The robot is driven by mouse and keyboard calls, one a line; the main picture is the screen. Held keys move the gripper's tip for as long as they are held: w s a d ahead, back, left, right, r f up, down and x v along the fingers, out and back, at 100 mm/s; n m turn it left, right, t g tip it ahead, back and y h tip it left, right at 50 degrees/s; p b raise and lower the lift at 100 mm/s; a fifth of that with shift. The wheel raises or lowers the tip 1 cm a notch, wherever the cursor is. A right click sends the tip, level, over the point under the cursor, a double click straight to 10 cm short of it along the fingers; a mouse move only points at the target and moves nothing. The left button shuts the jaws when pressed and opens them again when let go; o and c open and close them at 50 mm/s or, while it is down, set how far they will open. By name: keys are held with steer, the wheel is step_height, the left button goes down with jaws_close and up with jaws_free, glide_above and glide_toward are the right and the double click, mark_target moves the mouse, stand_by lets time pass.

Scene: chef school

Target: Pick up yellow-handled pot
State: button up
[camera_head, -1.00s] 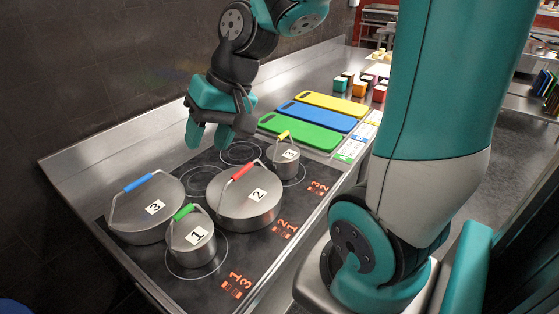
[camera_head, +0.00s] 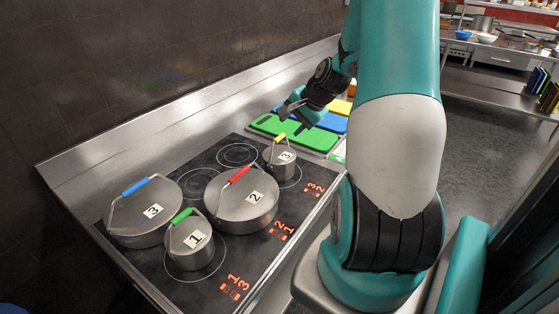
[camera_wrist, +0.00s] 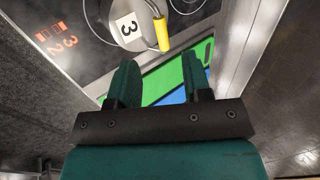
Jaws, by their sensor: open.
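The yellow-handled pot (camera_head: 280,156) is a small steel pot with a label 3 on its lid. It stands at the back right of the stove in the head view. Its yellow handle (camera_head: 279,138) arches over the lid. My gripper (camera_head: 291,118) is open and empty, above and a little behind the pot, over the cutting boards. In the wrist view the pot (camera_wrist: 121,18) is at the top, and its yellow handle (camera_wrist: 162,34) lies beyond the fingertips, apart from them. My gripper's two fingers (camera_wrist: 161,80) are spread.
A red-handled pot (camera_head: 240,202), a blue-handled pot (camera_head: 140,215) and a green-handled pot (camera_head: 188,240) stand close by on the black stove (camera_head: 214,165). A green board (camera_head: 318,139) and a blue board (camera_head: 331,122) lie behind. A wall (camera_head: 120,80) borders the counter.

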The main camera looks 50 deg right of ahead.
mark_target(280, 137)
steer(key=shift+p+x, duration=1.45)
steer(key=shift+x, duration=2.85)
steer(key=shift+d, duration=0.1)
jaws_close()
